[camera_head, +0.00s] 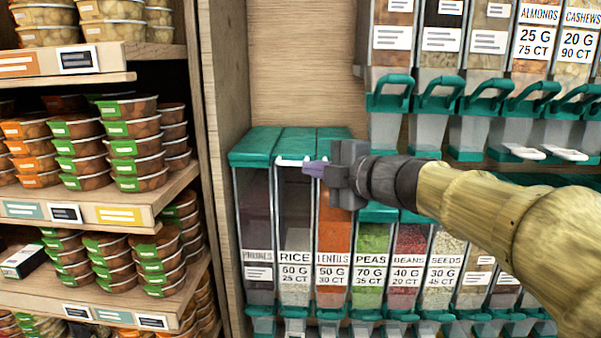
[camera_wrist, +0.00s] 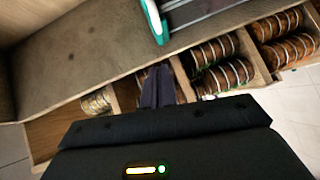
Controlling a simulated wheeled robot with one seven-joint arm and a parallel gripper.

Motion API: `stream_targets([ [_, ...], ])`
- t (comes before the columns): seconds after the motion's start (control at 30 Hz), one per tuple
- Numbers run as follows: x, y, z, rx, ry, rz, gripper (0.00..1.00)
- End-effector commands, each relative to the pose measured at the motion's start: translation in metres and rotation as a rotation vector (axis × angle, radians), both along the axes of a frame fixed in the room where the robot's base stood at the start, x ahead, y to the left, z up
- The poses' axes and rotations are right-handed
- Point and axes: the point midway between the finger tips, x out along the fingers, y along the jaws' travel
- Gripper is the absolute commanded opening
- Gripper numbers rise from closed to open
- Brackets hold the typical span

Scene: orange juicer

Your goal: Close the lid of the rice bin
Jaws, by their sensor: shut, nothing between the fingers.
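The rice bin (camera_head: 296,222) is a clear, dark-looking bin labelled RICE, between the prunes bin and the lentils bin. Its teal lid (camera_head: 297,142) lies about level with the lids on either side; whether it is fully seated I cannot tell. A white strip (camera_head: 291,160) shows at the lid's front edge. My gripper (camera_head: 313,169) is shut and empty, its tips at the front of the rice and lentils lids; contact is unclear. The wrist view shows the shut fingers (camera_wrist: 158,86) and a teal-edged bin part (camera_wrist: 152,20) beyond them.
The lentils bin (camera_head: 332,235) is directly right, partly behind my gripper. Teal-handled dispensers (camera_head: 400,98) hang above right. Shelves of stacked food tubs (camera_head: 135,150) stand left, past a wooden upright (camera_head: 222,110). Open room lies in front of the bins.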

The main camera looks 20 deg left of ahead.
Motion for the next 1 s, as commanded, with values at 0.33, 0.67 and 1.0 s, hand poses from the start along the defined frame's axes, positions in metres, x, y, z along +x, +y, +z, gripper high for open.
stream_targets([
  [0.33,-0.026,-0.044,0.006,-0.001,0.001,0.001,0.0],
  [0.67,-0.027,-0.046,0.007,-0.001,0.002,0.002,0.0],
  [1.0,0.013,-0.088,-0.039,0.164,0.178,-0.269,0.0],
])
